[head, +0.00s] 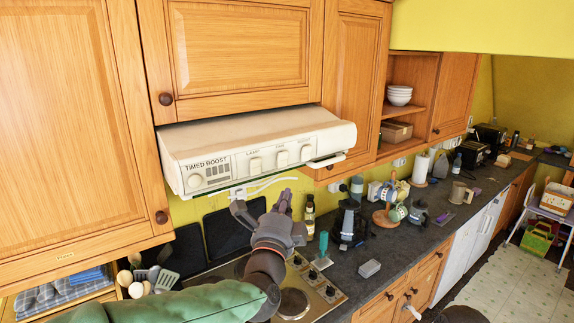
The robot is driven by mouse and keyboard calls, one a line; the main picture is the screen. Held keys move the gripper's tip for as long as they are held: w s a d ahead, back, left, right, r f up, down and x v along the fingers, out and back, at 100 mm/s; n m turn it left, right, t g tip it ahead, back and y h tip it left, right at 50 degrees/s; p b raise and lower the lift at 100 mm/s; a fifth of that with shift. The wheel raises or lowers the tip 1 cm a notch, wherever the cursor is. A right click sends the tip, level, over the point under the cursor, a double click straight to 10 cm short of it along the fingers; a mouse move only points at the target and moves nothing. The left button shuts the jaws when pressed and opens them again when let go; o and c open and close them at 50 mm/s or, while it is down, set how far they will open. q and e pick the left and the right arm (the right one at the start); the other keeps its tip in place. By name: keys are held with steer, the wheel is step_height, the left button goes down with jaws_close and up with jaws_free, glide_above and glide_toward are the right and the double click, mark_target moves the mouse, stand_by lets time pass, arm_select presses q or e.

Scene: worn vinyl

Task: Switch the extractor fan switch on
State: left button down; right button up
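The cream extractor fan hood (262,140) hangs under the wooden wall cupboards in the head view. Its front panel carries a round knob by the words TIMED BOOST and several small pale switches. The fan switch (282,158) seems to be the middle one of the row; the lettering is small and its on or off position cannot be told. My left gripper (262,203) is below the hood's front, with its fingers spread apart and pointing up, empty. It looks apart from the switches.
Below are a hob (325,290) and a dark worktop (400,245). Bottles, a mug tree (390,205) and small appliances stand along it. A pale handle or flap (327,161) sticks out at the hood's right lower edge. Cupboard doors above are shut.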

arm_select(q)
steer(key=shift+w, duration=0.15)
steer(key=p, duration=0.2)
glide_toward(282, 158)
steer(key=w+d+r, duration=0.2)
steer(key=d, duration=0.3)
steer(key=w+a, duration=0.1)
steer(key=w+a+p, duration=0.1)
steer(key=w, duration=0.1)
steer(key=shift+w+a+r, duration=0.2)
steer(key=shift+a+r, duration=0.05)
steer(key=shift+r, duration=0.15)
steer(key=shift+d, duration=0.1)
steer(key=shift+p, duration=0.35)
steer(key=p, duration=0.2)
steer(key=w+r+n+g+p, duration=0.1)
steer(key=shift+a+r+y+p, duration=0.2)
steer(key=shift+a+y+p, duration=0.1)
steer(key=shift+a+p, duration=0.1)
steer(key=shift+f, duration=0.25)
